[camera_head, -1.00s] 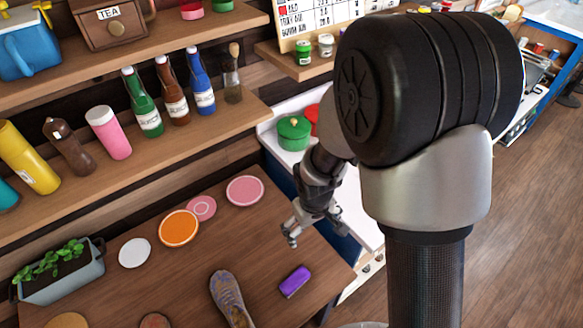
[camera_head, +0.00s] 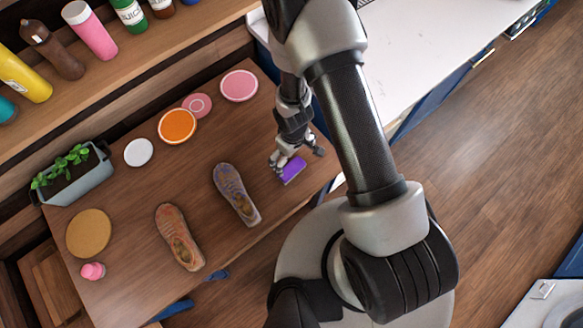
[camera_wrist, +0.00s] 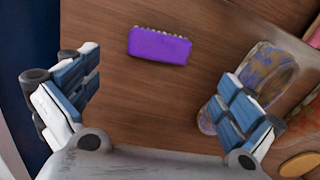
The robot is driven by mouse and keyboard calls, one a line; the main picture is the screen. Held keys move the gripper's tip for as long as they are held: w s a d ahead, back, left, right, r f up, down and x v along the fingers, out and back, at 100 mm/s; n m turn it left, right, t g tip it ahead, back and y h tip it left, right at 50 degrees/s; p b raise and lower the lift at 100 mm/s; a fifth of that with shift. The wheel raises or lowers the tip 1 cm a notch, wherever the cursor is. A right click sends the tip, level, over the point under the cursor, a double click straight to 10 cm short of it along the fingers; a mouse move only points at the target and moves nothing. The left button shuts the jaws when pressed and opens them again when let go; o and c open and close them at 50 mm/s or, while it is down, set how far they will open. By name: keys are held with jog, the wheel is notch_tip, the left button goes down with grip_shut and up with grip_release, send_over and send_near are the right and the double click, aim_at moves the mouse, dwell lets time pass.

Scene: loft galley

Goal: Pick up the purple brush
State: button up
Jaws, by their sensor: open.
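The purple brush (camera_head: 292,170) lies on the wooden table (camera_head: 125,205) near its right end. In the wrist view the brush (camera_wrist: 159,46) lies flat, purple back toward the camera, with a bristly edge along its far side. My gripper (camera_head: 297,160) is just over the brush in the head view and partly covers it. In the wrist view my gripper (camera_wrist: 160,100) has its fingers wide apart with nothing between them. The brush lies ahead of the fingertips, towards the top of that picture, and I see no contact.
A worn grey-purple shoe (camera_head: 236,194) lies left of the brush, close to the right finger in the wrist view. A brown shoe (camera_head: 179,238), several round discs and a planter (camera_head: 78,180) are further left. Bottles stand on the shelf behind.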

aim_at(291, 168)
notch_tip(291, 168, down, 8)
jog(key=b, duration=0.6)
jog(key=shift+r, duration=0.2)
jog(key=f+b, duration=0.4)
jog(key=f, duration=0.1)
jog(key=shift+w+a+f+b, duration=0.1)
jog(key=shift+w+a+b, duration=0.1)
jog(key=shift+b, duration=0.2)
jog(key=shift+c, duration=0.4)
jog(key=c, duration=0.7)
jog(key=shift+c, duration=0.2)
jog(key=shift+r, duration=0.2)
